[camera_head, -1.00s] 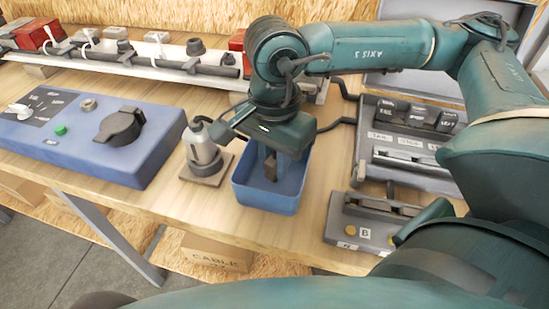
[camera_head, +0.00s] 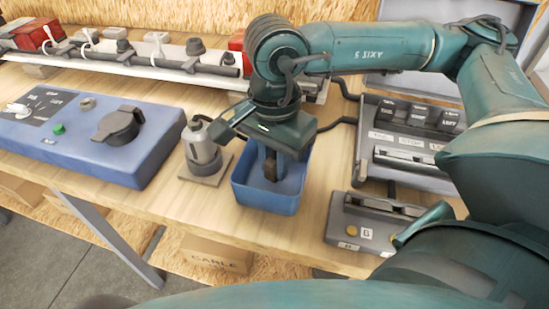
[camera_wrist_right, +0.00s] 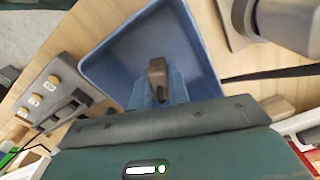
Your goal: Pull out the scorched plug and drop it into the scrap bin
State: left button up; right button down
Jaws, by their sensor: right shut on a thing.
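My right gripper (camera_head: 271,170) points down over the blue scrap bin (camera_head: 262,205) and is shut on the brown scorched plug (camera_head: 270,173). In the right wrist view the plug (camera_wrist_right: 157,75) sits between the fingertips (camera_wrist_right: 158,92), with the bin's blue walls (camera_wrist_right: 110,70) around it in the picture. The plug is held within the bin's opening; whether it touches the bin's floor I cannot tell. My left gripper is not in view.
A grey cylinder on a square base (camera_head: 204,152) stands just left of the bin. A blue panel (camera_head: 90,140) with a black knob lies further left. A grey box marked B (camera_head: 362,225) and an open grey case (camera_head: 405,150) are at right. A rail assembly (camera_head: 150,60) runs behind.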

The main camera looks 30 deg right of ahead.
jog(key=c, duration=1.3)
grip_release()
jog(key=shift+o, duration=0.6)
jog(key=o, duration=0.3)
jog(key=shift+r+p, duration=1.85)
jog(key=shift+r, duration=1.7)
